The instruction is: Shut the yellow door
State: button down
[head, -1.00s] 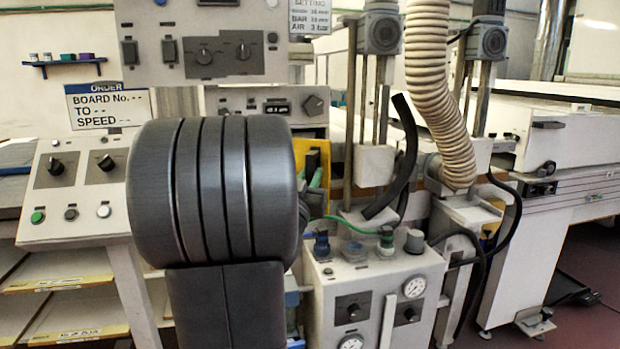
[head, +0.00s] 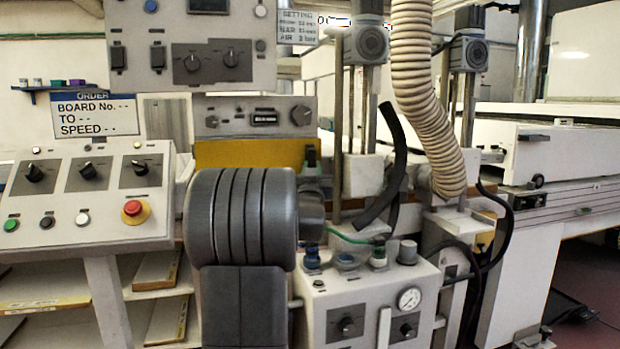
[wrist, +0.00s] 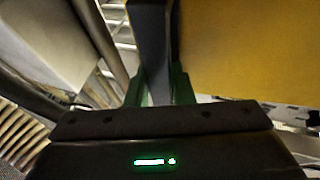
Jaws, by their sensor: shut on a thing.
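The yellow door (head: 245,153) shows in the head view as a wide flat yellow band below the grey control box. My dark arm covers its lower part. In the wrist view the yellow door (wrist: 245,50) fills the upper right. My gripper (wrist: 158,88) has its green fingers closed on a dark grey upright bar (wrist: 150,35), which runs beside the door's left edge and looks like its handle. In the head view my gripper is mostly hidden behind my arm; a dark green part shows at the door's right end. I cannot tell whether the door is fully against its frame.
A white box with gauges (head: 370,300) stands close at the right of my arm. A ribbed hose (head: 420,90) and a black hose (head: 390,170) hang to the right. A control desk with a red button (head: 132,208) is at the left.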

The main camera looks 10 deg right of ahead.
jog(key=shift+w+d, duration=0.2)
jog(key=shift+w, duration=0.8)
jog(key=shift+w+d, duration=0.15)
jog(key=shift+w, duration=0.8)
jog(key=c, duration=1.3)
grip_release()
jog(key=shift+d+r, duration=0.1)
jog(key=shift+s+a+f, duration=0.2)
jog(key=shift+a, duration=0.05)
jog(key=v, duration=1.3)
jog(key=shift+s+d, duration=0.2)
jog(key=shift+s, duration=0.05)
